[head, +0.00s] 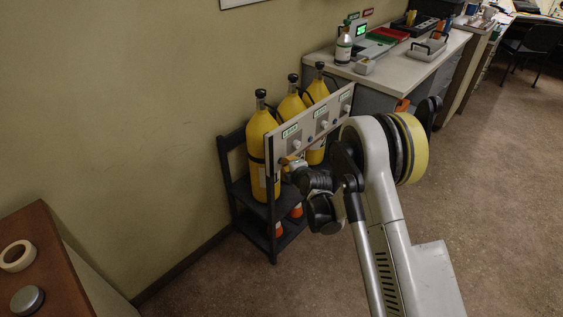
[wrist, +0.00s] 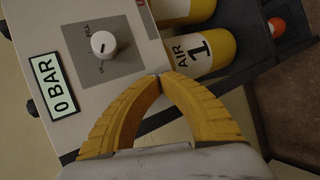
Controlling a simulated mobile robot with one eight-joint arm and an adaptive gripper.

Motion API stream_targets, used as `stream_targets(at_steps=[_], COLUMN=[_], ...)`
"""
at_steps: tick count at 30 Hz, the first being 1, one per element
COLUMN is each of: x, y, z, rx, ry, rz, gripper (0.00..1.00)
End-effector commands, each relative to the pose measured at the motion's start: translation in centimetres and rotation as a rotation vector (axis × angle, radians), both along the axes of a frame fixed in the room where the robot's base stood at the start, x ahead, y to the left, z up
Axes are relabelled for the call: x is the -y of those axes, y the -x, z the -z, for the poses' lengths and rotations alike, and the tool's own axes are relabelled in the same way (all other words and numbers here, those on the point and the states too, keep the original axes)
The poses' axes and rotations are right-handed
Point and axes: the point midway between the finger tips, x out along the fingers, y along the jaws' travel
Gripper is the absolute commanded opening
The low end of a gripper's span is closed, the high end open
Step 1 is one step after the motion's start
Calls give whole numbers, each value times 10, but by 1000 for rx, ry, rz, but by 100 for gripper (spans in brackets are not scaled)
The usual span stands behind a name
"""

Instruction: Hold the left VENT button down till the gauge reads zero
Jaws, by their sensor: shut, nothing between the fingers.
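The pale panel (head: 308,132) is fixed across the front of the yellow cylinders. Its left gauge (head: 291,131) is a lit green display, and in the wrist view this gauge (wrist: 54,87) reads "0 BAR". A white knob (wrist: 103,43) on a grey plate marked "FILL" is beside it. My gripper (head: 287,161) is at the panel's left, lower part. In the wrist view my gripper's yellow fingers (wrist: 159,78) meet at the tips, by the panel's edge below the knob. I cannot make out the VENT button; the fingertips may hide it. Whether they press on anything is unclear.
Yellow cylinders (head: 262,150) stand in a black rack (head: 236,160) against the wall; one is marked "AIR 1" (wrist: 194,52). A desk (head: 398,69) with a bottle (head: 343,48) and trays is behind to the right. A brown surface (head: 45,268) is at the lower left.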

Motion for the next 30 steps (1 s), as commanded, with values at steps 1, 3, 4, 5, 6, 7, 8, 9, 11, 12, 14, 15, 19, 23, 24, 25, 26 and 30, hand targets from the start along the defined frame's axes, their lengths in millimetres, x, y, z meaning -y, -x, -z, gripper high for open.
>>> stream_targets(at_steps=[1,3,4,5,6,7,8,9,11,12,14,15,19,23,24,25,26,30], x=[0,0,0,0,0,0,0,0,0,0,2,3,9,13,13,13,13,13], y=[0,0,0,0,0,0,0,0,0,1,2,2,7,10,10,11,11,10], z=[0,0,0,0,0,0,0,0,0,0,0,0,0,0,0,0,0,0], rx=[0,0,0,0,0,0,0,0,0,0,0,0,0,0,0,0,0,0], ry=[0,0,0,0,0,0,0,0,0,0,-1,-1,-1,0,0,0,0,0], rz=[0,0,0,-1,0,0,0,0,0,0,0,0,0,0,0,0,0,0], gripper=[0,0,0,0,0,0,0,0,0,0,0,0,0,0,0,0,0,0])
